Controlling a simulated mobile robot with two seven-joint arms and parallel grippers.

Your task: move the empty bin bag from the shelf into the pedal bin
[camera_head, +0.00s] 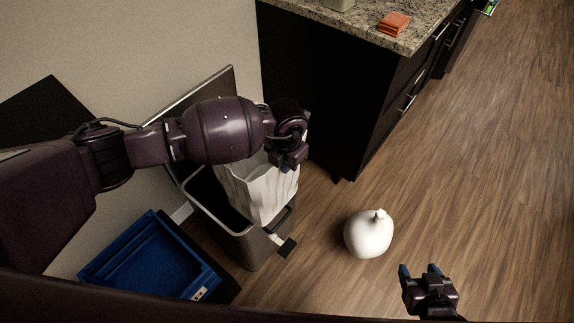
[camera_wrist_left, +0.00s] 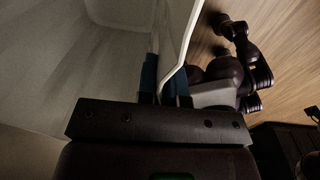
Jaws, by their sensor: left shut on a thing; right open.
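The white, open-topped bin bag (camera_head: 262,190) is at the mouth of the grey pedal bin (camera_head: 243,247), its lower part hidden behind the bin's near rim. The bin's lid (camera_head: 215,84) stands raised at the back. My left gripper (camera_head: 288,162) is shut on the bag's right upper edge. In the left wrist view the blue fingertips (camera_wrist_left: 163,82) pinch the bag's thin wall (camera_wrist_left: 178,35), and its pale inside looks empty. I cannot tell how deep the bag sits. My right gripper (camera_head: 428,278) is open and empty above the floor at lower right.
A round white tied sack (camera_head: 369,234) stands on the floor right of the bin. A blue crate (camera_head: 150,258) is left of the bin. A dark cabinet with a granite top (camera_head: 360,22) stands behind, with orange items (camera_head: 394,23) on it. The floor at right is clear.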

